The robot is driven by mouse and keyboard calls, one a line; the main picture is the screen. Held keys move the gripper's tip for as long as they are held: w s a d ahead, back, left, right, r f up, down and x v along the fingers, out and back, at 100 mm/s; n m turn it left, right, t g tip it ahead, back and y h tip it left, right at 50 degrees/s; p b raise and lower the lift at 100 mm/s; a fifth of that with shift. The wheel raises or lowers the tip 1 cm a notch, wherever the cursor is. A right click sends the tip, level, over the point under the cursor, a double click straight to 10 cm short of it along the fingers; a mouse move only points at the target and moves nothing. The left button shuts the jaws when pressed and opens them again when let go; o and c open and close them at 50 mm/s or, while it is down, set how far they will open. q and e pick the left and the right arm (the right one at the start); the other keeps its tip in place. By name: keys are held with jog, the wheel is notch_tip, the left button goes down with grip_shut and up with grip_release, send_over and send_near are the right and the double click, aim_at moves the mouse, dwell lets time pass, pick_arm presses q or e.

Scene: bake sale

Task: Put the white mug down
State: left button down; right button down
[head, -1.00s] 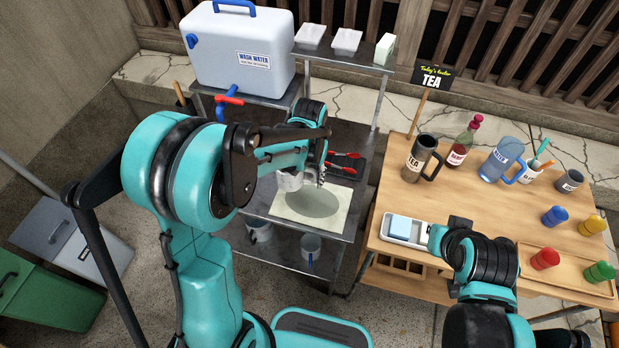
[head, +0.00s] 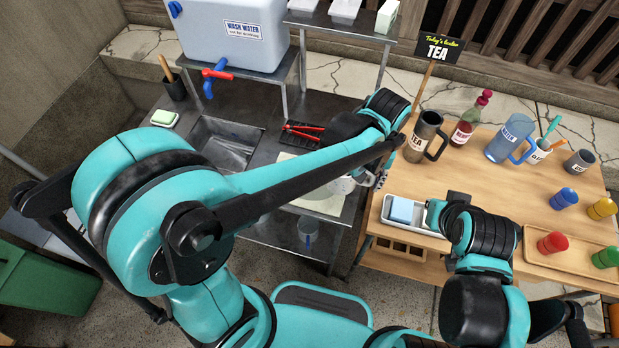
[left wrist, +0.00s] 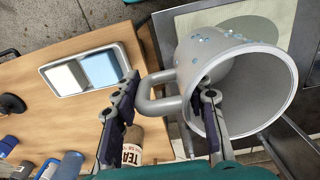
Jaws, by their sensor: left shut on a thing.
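The white mug (left wrist: 232,75) shows large in the left wrist view, tilted, its open mouth toward the lower right and droplets on its outer wall. My left gripper (left wrist: 163,108) is shut on it at the handle, which passes between the fingers. In the head view the mug (head: 342,186) is partly hidden behind my left arm, above the right part of the pale mat (head: 322,204) near the wooden table. My left gripper (head: 372,178) is mostly covered there. My right gripper (head: 434,213) is beside the white tray; its fingers cannot be made out.
A metal sink (head: 226,143) is left of the mat. Bare wood lies mid-table.

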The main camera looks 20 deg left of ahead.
pick_arm(q)
jog(key=shift+s+d+f, duration=0.1)
jog(key=shift+s+d, duration=0.1)
jog(key=w+a+f+b, duration=0.1)
jog(key=a+f, duration=0.1)
jog(key=a, duration=0.1)
jog(key=w+a+f+b, duration=0.1)
jog(key=w+a+f, duration=0.1)
jog(key=a, duration=0.1)
jog(key=w+a+f+b, duration=0.1)
jog(key=a+f, duration=0.1)
jog(key=a, duration=0.2)
jog(key=shift+w+a+f+b, duration=0.1)
jog(key=shift+w+f+b, duration=0.05)
jog(key=shift+f+b, duration=1.05)
jog(key=shift+f, duration=1.1)
jog(key=shift+f, duration=0.15)
jog(key=c, duration=0.9)
grip_release()
jog(key=shift+o, duration=0.2)
